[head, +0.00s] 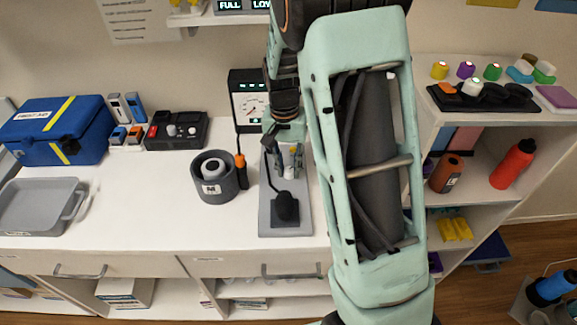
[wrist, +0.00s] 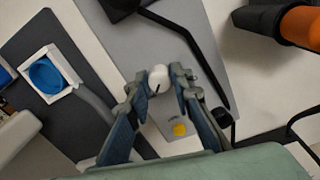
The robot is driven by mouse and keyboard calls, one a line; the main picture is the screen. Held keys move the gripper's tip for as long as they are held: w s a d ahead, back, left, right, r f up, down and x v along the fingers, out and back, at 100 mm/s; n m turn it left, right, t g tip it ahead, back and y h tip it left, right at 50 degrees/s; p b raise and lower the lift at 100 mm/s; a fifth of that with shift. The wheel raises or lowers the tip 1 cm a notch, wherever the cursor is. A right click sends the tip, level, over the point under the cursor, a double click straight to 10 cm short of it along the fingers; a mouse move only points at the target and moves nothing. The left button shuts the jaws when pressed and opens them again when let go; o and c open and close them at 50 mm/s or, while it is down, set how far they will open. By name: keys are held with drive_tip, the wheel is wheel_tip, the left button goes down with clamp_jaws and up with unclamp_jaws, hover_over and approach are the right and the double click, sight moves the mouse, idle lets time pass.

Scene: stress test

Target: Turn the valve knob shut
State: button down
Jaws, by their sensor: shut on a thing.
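The valve knob, a small white round cap with a dark mark, shows between my fingertips in the wrist view (wrist: 158,78). It stands on a grey panel (wrist: 170,35), which lies on the white counter in the head view (head: 266,222). My gripper (wrist: 157,88) is shut on the knob, one finger on each side. In the head view my gripper (head: 288,160) is over the far part of the panel, and the fingers partly hide the knob. A yellow dot (wrist: 180,129) marks the panel near the knob. A dial gauge (head: 250,110) stands behind the panel.
A black block (head: 285,207) with a thin dark rod rises from the panel's near part, close to my gripper. A grey round pot (head: 214,190) and an orange-handled tool (head: 241,165) stand to the left. Free counter lies in front of the pot.

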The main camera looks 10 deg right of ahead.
sight(286, 170)
idle(0.3)
drive_tip(key=c, duration=1.7)
unclamp_jaws()
drive_tip(key=shift+r, duration=0.1)
drive_tip(key=r, duration=1.2)
drive_tip(key=shift+w+a, duration=0.1)
drive_tip(key=shift+a, duration=0.15)
